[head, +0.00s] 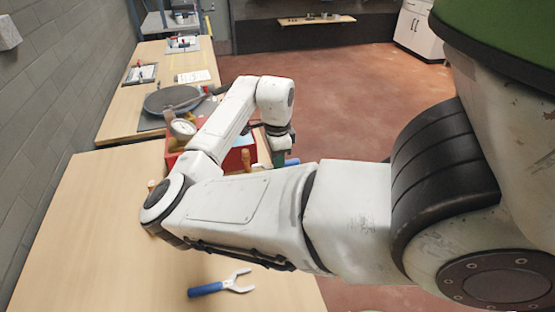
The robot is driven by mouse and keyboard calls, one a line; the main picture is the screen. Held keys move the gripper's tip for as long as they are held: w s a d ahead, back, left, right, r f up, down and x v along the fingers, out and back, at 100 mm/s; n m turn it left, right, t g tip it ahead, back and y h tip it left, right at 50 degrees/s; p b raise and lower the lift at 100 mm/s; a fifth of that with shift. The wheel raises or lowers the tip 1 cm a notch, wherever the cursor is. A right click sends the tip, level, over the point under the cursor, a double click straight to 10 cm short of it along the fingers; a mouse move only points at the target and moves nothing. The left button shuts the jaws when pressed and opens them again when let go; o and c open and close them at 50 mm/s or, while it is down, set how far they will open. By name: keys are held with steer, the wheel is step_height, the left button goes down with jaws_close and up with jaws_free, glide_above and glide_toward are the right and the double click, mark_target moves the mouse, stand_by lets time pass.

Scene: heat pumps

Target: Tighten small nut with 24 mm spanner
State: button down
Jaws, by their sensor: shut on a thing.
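My gripper (279,148) is at the end of my white arm, beside the right end of a red box (235,160). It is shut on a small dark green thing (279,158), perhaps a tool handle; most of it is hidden. A blue piece (292,161) shows just right of it; I cannot tell if the two are joined. A spanner with a blue handle (206,290) and an open metal jaw lies on the near table, away from my gripper. Its size cannot be read. I cannot make out the small nut.
The near wooden table (75,240) is mostly clear at left. Wooden handles (246,158) and a round gauge (183,127) stand around the red box. A dark round disc (172,98) lies on the farther table. A grey block wall runs along the left; open floor lies right.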

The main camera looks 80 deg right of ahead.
steer(key=shift+w+a, duration=0.35)
steer(key=shift+w, duration=0.5)
stand_by(0.8)
steer(key=shift+w+a, duration=0.15)
steer(key=shift+w, duration=0.15)
steer(key=shift+w, duration=0.1)
steer(key=shift+a, duration=0.1)
steer(key=shift+a+m, duration=0.3)
steer(key=shift+m, duration=0.5)
